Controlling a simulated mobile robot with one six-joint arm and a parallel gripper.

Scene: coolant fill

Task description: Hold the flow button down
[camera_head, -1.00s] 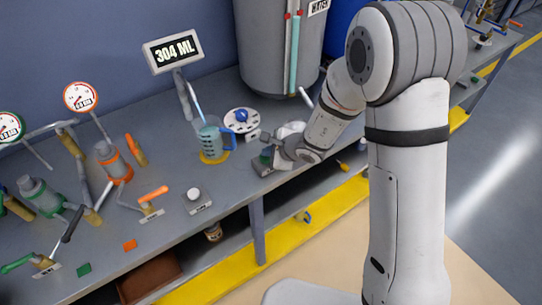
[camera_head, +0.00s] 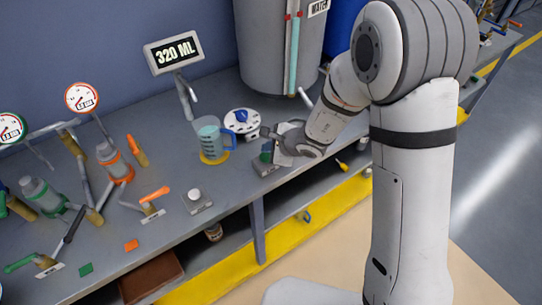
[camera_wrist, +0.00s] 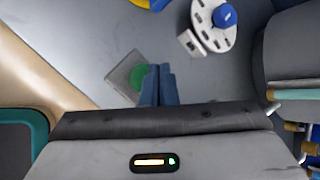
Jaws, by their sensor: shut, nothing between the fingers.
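The flow button appears as a green round button (camera_wrist: 138,76) on a grey box; the box also shows in the head view (camera_head: 262,169). My gripper (camera_wrist: 159,68) is shut and empty, its blue fingertips beside and partly over the button's right edge. In the head view it is just above and right of the box; I cannot tell whether it touches the button. The clear jug (camera_head: 209,138) with a blue handle holds teal liquid and stands on a yellow disc under the spout (camera_head: 187,103). The display (camera_head: 174,51) reads 320 ML. No stream shows from the spout.
A white dial with a blue knob (camera_head: 240,121) stands behind the button box. A grey tank (camera_head: 275,45) stands at the back. Valves, gauges and a white-topped button box (camera_head: 196,199) occupy the left of the bench. The bench's front edge is close to the green button.

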